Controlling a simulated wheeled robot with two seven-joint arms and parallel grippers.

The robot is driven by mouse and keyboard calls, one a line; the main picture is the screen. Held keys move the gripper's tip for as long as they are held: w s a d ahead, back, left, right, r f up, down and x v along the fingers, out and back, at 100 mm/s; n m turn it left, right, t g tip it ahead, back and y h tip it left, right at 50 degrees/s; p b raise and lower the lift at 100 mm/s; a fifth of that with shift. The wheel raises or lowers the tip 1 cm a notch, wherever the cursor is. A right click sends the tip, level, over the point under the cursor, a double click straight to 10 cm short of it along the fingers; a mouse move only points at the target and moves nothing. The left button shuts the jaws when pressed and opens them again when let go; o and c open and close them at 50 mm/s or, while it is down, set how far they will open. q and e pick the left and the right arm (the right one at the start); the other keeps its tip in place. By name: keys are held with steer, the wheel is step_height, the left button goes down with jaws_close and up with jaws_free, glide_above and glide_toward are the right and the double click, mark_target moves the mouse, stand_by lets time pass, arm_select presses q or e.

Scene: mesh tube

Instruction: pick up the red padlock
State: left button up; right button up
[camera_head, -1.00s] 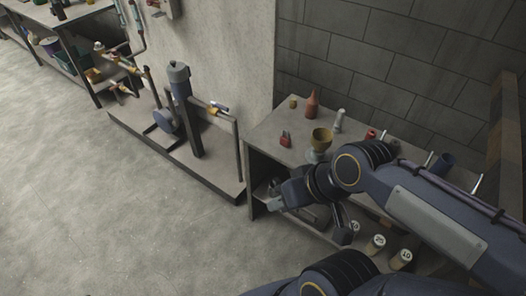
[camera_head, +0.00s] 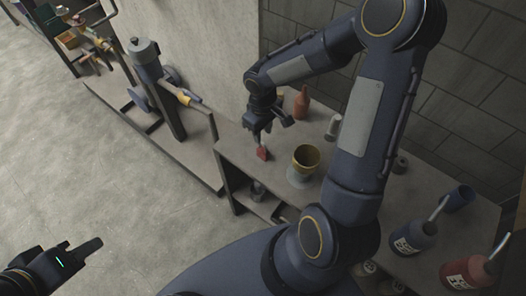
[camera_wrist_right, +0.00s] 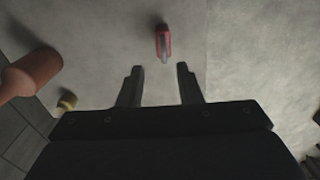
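The red padlock (camera_head: 263,153) sits on the workbench top (camera_head: 232,141) near its front left edge. It also shows in the right wrist view (camera_wrist_right: 163,42), just beyond and between the fingertips. My right gripper (camera_head: 262,138) is directly over the padlock in the head view. In the right wrist view my right gripper (camera_wrist_right: 159,68) is open, with nothing between its fingers. My left gripper (camera_head: 84,245) is over the floor at the lower left, away from the bench. Its finger gap is not clear.
An orange-red bottle (camera_head: 301,104) and a yellow cup (camera_head: 306,158) stand near the padlock. A grey-white cylinder (camera_head: 333,127) stands behind. Bottles with labels (camera_head: 412,238) are at the right. A pump (camera_head: 146,62) with pipes stands left of the bench.

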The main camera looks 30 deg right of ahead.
mark_target(263, 143)
steer(key=f, duration=0.5)
steer(key=shift+s+a+f, duration=0.15)
steer(key=shift+s, duration=0.15)
jaws_close()
